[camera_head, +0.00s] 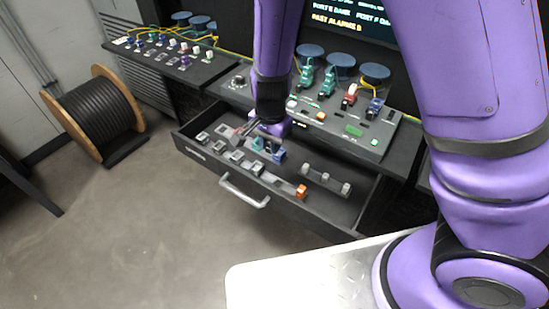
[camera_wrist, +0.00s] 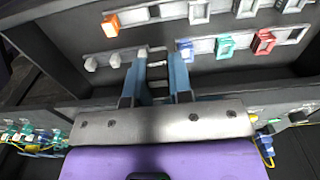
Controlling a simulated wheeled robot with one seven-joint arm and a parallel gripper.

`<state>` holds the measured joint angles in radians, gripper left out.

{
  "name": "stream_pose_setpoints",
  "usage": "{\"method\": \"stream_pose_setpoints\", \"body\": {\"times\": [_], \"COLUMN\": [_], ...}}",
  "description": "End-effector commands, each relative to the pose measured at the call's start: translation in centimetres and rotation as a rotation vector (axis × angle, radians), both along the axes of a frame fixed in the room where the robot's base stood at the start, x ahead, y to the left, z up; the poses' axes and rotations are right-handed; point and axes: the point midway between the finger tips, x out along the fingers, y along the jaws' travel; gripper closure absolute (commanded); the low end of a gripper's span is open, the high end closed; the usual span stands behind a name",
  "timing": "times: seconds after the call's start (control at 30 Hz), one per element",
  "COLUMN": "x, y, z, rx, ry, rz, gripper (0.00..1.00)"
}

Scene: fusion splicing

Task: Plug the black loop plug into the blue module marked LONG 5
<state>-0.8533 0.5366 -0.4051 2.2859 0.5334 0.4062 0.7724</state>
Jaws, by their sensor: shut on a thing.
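My gripper (camera_wrist: 160,65) points down into the open drawer, its two blue fingers shut on a small dark piece (camera_wrist: 158,72) that looks like the black loop plug; the fingers hide most of it. In the head view my gripper (camera_head: 268,146) is over the drawer's back row. A blue module (camera_head: 375,107) stands at the right end of the sloped panel, beyond the drawer. No LONG 5 mark can be read on it.
The drawer (camera_head: 285,200) holds two rows of small parts. An orange part (camera_wrist: 111,25) ends the front row. Blue (camera_wrist: 184,48), green (camera_wrist: 225,45) and red (camera_wrist: 263,42) parts sit beside my fingers. Teal modules (camera_head: 305,76) and yellow fibres are on the panel.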

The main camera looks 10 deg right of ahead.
Motion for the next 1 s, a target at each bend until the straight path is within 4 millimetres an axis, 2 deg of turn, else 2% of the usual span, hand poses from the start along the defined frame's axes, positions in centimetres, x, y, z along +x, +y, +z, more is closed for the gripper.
{"method": "stream_pose_setpoints", "body": {"times": [0.03,0.2,0.4,0.67,1.0], "x": [0.1,0.0,0.0,0.1,1.0], "y": [-0.1,-0.8,-1.7,-2.5,-4.9], "z": [1.6,5.4,8.4,9.4,9.3], "rx": [0.006,0.005,0.001,-0.001,-0.001], "ry": [-0.004,-0.003,-0.001,0.001,0.001], "rz": [0.001,-0.003,-0.010,-0.015,-0.015], "gripper": [1.00,1.00,1.00,1.00,1.00]}}
